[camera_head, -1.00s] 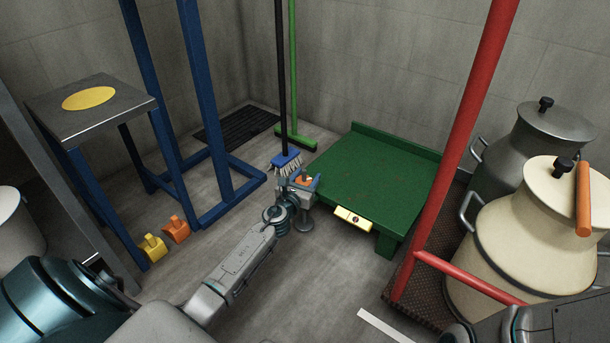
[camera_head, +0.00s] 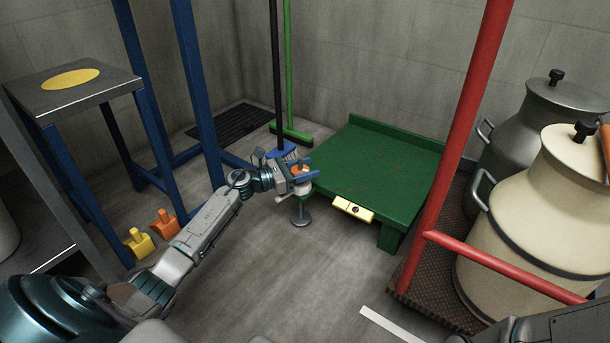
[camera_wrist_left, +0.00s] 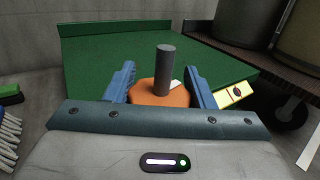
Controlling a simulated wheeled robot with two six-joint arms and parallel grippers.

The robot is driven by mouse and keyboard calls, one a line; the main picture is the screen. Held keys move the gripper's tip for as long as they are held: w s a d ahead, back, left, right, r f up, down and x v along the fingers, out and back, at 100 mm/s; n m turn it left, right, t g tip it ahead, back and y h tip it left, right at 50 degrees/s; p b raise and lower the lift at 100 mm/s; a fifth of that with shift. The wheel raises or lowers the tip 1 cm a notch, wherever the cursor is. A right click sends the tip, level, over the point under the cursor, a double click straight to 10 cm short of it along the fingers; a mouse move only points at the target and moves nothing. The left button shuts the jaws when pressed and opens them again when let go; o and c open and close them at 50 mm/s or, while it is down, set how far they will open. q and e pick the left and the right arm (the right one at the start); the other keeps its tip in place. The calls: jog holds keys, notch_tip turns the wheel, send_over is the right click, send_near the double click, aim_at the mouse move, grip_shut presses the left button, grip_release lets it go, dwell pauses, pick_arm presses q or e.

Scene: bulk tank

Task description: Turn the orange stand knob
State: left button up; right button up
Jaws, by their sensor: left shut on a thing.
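The orange stand knob (camera_wrist_left: 160,93) sits at the near left corner of the low green stand (camera_head: 378,172). A dark grey upright post (camera_wrist_left: 164,70) rises from its middle, and a small white mark shows on its right side. My left gripper (camera_head: 301,168) is at that corner, with its blue fingers on either side of the knob, shut on it. In the head view only a little of the knob (camera_head: 299,170) shows between the fingers. My right gripper is not in view; only part of my right arm shows at the bottom right.
A yellow panel (camera_head: 352,208) is on the stand's front edge. A red post (camera_head: 462,130) and milk cans (camera_head: 540,195) stand to the right. A blue frame (camera_head: 200,100) and brooms (camera_head: 288,70) are left and behind. Orange (camera_head: 164,222) and yellow (camera_head: 139,243) pieces lie at left.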

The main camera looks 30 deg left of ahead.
pick_arm(q)
jog(key=shift+m+g+h, duration=0.3)
jog(key=shift+h, duration=0.1)
jog(key=o, duration=1)
jog(key=shift+s+a, duration=0.3)
jog(key=shift+p+v, duration=2.3)
jog(key=shift+v, duration=2.7)
